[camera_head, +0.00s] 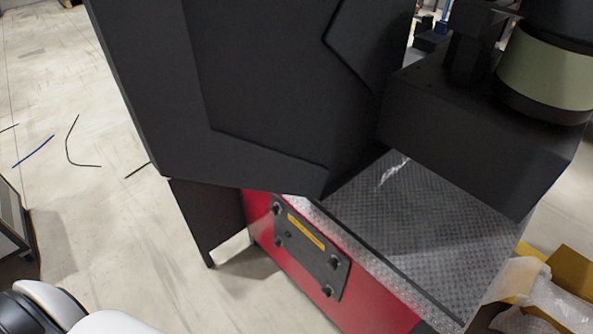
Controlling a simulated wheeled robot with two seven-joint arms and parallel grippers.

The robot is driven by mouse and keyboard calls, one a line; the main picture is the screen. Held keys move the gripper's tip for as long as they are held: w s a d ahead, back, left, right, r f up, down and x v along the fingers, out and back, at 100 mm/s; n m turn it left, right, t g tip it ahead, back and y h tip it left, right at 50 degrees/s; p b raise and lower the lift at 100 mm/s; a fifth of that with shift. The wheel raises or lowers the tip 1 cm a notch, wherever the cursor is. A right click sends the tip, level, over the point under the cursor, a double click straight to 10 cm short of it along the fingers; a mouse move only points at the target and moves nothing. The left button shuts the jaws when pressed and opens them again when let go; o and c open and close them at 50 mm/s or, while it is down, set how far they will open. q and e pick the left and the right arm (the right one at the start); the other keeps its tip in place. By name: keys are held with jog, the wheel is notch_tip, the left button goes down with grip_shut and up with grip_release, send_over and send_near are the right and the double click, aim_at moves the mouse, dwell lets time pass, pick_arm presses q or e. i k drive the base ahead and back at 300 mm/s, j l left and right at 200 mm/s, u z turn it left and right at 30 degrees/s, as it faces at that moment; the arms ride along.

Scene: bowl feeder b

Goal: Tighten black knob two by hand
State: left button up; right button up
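Several black knobs sit at the corners of a dark panel (300,250) on the red side of the machine. They are an upper left knob (277,209), a lower left knob (279,243), an upper right knob (334,262) and a lower right knob (328,290). I cannot tell which is knob two, or how tight any of them is. A yellow label strip (306,232) runs along the panel's upper part. Neither of my grippers is in view. White rounded parts at the bottom left appear to be my own.
A large black housing (260,90) stands above and behind the panel. A textured metal deck (420,235) tops the red base (370,305). A yellow box with clear wrap (545,295) stands bottom right. Loose cables (70,145) lie on the floor; the floor left of the panel is open.

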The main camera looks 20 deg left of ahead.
aim_at(276, 242)
jog(key=u, duration=0.9)
